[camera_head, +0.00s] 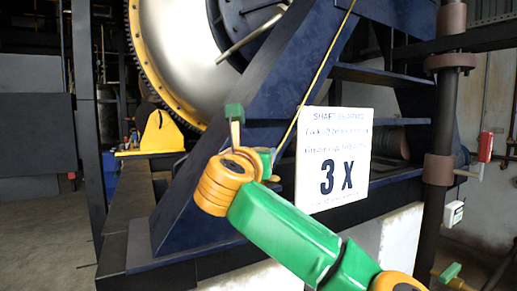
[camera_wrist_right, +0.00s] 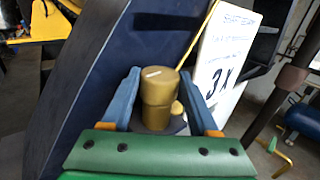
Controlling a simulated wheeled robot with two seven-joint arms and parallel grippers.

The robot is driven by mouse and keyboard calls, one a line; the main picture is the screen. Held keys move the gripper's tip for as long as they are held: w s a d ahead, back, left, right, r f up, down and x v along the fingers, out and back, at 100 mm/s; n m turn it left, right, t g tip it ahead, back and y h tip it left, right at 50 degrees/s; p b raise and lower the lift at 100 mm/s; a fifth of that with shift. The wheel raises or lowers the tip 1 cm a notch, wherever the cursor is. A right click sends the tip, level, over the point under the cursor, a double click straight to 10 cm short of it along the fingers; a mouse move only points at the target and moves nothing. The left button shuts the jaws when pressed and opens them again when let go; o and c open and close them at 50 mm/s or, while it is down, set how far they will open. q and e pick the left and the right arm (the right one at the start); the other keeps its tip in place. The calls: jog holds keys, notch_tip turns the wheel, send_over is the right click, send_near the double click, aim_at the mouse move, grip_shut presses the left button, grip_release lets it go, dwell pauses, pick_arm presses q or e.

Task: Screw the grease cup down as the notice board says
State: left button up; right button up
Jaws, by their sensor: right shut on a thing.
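The brass grease cup (camera_wrist_right: 160,88) shows in the right wrist view as an upright cylinder with a pale mark on its top. My right gripper (camera_wrist_right: 158,84) has its blue fingers on both sides of the cup and is shut on it. In the head view my green and orange right arm hides the cup, and the fingers cannot be made out clearly. The white notice board (camera_head: 333,160) reads "SHAFT STOPPED" and a large "3 X"; its smaller lines are hard to read. It also shows in the wrist view (camera_wrist_right: 225,65). My left gripper is not in view.
A blue sloping frame (camera_head: 265,100) stands beside the cup. A large wheel with a yellow toothed rim (camera_head: 150,65) is behind it. A thin yellow rod (camera_head: 315,80) runs diagonally by the board. A dark pipe (camera_head: 441,120) stands at right. Grey floor (camera_head: 50,235) is clear at left.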

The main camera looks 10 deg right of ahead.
jog(key=shift+m+g+h+p, duration=0.3)
jog(key=shift+m+h, duration=0.1)
jog(key=shift+h, duration=0.2)
jog(key=o, duration=1.4)
jog(key=shift+f, duration=0.1)
